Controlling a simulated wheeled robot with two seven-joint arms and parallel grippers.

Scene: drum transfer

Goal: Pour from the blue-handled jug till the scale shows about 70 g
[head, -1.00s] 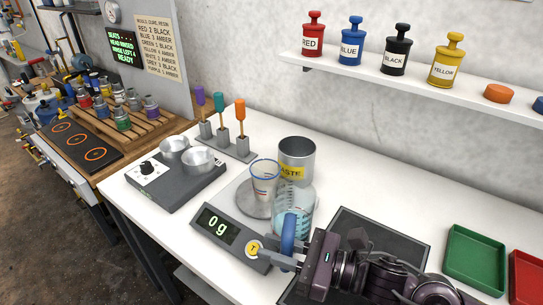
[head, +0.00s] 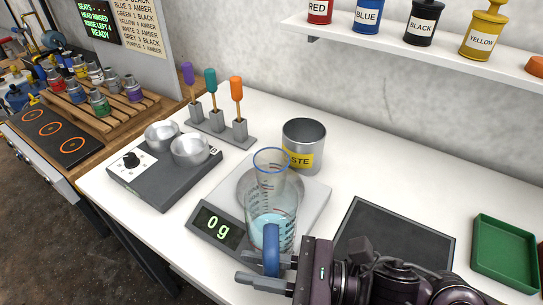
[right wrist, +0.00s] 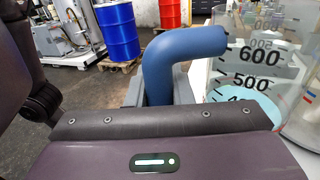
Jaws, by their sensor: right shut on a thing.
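The clear jug (head: 272,218) with a blue handle (head: 271,250) and pale blue liquid stands about upright in front of a clear beaker (head: 270,166). My right gripper (head: 268,268) is shut on the handle; the handle also shows in the right wrist view (right wrist: 170,62), beside the graduated jug wall (right wrist: 262,75). The beaker is on the round pan of the scale (head: 306,208). The scale display (head: 218,226) reads 0 g. The jug hides part of the beaker and pan. Whether the jug touches the scale cannot be told. My left gripper is not in view.
A grey waste can (head: 304,140) stands just behind the scale. A grey unit with two metal bowls (head: 160,170) is to the left, and a rack with three coloured-handled tools (head: 216,125) behind. A dark mat (head: 395,245) and green tray (head: 505,255) lie right.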

